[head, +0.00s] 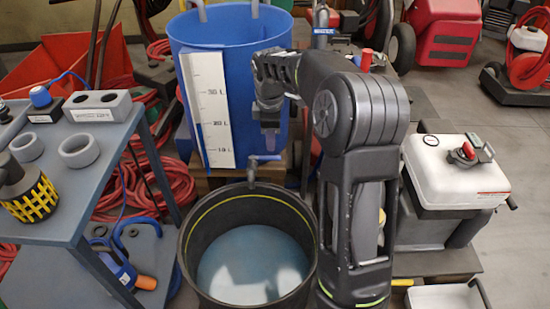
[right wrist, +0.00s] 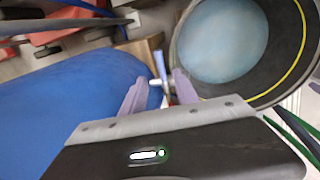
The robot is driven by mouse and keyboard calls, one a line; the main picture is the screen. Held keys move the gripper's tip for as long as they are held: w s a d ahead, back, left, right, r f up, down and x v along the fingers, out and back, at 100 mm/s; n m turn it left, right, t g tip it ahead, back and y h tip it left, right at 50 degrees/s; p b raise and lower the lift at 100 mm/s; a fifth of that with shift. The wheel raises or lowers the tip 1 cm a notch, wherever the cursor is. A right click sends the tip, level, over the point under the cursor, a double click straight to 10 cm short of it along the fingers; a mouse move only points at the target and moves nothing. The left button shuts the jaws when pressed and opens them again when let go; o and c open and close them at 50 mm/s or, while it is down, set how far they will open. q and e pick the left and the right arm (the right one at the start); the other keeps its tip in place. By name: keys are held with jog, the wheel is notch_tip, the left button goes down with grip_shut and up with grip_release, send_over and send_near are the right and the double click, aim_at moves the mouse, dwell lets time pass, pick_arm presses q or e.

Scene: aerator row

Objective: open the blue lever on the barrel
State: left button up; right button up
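The blue barrel (head: 228,50) stands behind the black tub, with a white scale strip on its front. A small tap with a blue lever (head: 265,157) juts from low on the barrel, and the lever lies about level, reaching right. In the right wrist view, the blue lever (right wrist: 159,64) shows just beyond the fingertips, in line with the gap. My right gripper (head: 270,143) points down in front of the barrel, just above the lever. Its two fingers (right wrist: 160,84) are apart with nothing gripped; contact with the lever cannot be told. My left gripper is not in view.
The round black tub (head: 187,250), with pale blue water, stands below the tap. A grey-blue cart (head: 110,135) with fittings is at left. A white-lidded box (head: 455,170) is at right. Red hoses (head: 170,185) lie behind the cart.

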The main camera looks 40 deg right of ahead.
aim_at(271, 157)
jog(key=shift+w+d+f+b, duration=0.2)
jog(key=shift+f+b, duration=0.3)
jog(key=shift+f, duration=0.8)
jog(key=shift+w+d+f+b, duration=0.15)
jog(key=shift+f+b, duration=0.3)
jog(key=shift+f, duration=0.85)
jog(key=shift+w+d+f+b, duration=0.1)
jog(key=shift+w+f+b, duration=0.3)
jog(key=shift+f, duration=0.9)
jog(key=shift+s, duration=0.15)
grip_shut()
